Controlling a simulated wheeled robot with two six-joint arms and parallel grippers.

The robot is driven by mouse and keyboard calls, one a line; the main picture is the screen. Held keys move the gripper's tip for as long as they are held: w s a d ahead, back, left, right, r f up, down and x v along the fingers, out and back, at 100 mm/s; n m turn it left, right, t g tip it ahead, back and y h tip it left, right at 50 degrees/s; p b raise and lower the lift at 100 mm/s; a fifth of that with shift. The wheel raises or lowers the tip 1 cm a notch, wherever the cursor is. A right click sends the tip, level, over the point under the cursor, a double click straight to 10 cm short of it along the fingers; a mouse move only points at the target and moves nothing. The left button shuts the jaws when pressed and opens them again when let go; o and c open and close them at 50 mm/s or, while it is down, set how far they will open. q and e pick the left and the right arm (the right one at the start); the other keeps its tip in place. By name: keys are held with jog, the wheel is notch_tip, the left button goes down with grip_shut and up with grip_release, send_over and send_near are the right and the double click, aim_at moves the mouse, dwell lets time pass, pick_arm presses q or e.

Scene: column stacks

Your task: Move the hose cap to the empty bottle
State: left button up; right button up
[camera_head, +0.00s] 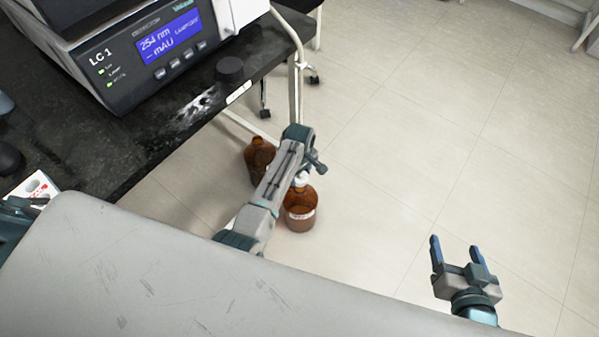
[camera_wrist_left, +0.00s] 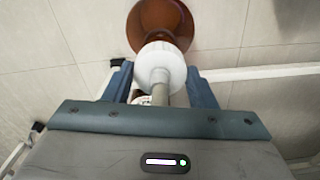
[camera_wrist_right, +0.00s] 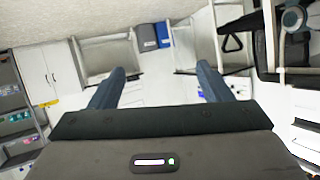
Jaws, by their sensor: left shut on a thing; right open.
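Two brown bottles stand on the floor beside the bench: a near one (camera_head: 300,212) with a pale label, and one further back (camera_head: 257,152), partly hidden by my left arm. I cannot tell which is empty. The white hose cap (camera_head: 302,179) is at the top of the near bottle. In the left wrist view, the cap (camera_wrist_left: 159,60) with its pale hose sits between my left fingers, with a brown bottle (camera_wrist_left: 160,22) right behind it. My left gripper (camera_wrist_left: 160,80) is shut on the cap; whether it touches the neck is unclear. My right gripper (camera_head: 458,250) is open and empty.
A pale bench leg (camera_head: 294,90) rises behind the bottles. The floor (camera_head: 430,130) to the right is clear.

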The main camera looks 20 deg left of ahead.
aim_at(300, 186)
pick_arm(q)
jog(key=shift+f+b, duration=0.8)
jog(key=shift+b, duration=0.1)
jog(key=shift+f, duration=0.1)
jog(key=shift+f+b, duration=0.15)
jog(key=shift+b, duration=0.15)
jog(key=shift+f+b, duration=0.25)
jog(key=shift+b, duration=0.05)
jog(key=shift+f, duration=0.6)
pick_arm(e)
jog(key=w+r+t, duration=0.2)
jog(key=r+t, duration=0.3)
jog(key=r, duration=0.3)
jog(key=w+d+r+n+t, duration=0.1)
jog(key=w+r+t, duration=0.1)
jog(key=r+t, duration=0.3)
jog(key=shift+r, duration=1.7)
pick_arm(q)
jog(key=shift+p, duration=0.85)
pick_arm(e)
jog(key=shift+r, duration=0.85)
pick_arm(q)
jog(key=shift+f, duration=0.85)
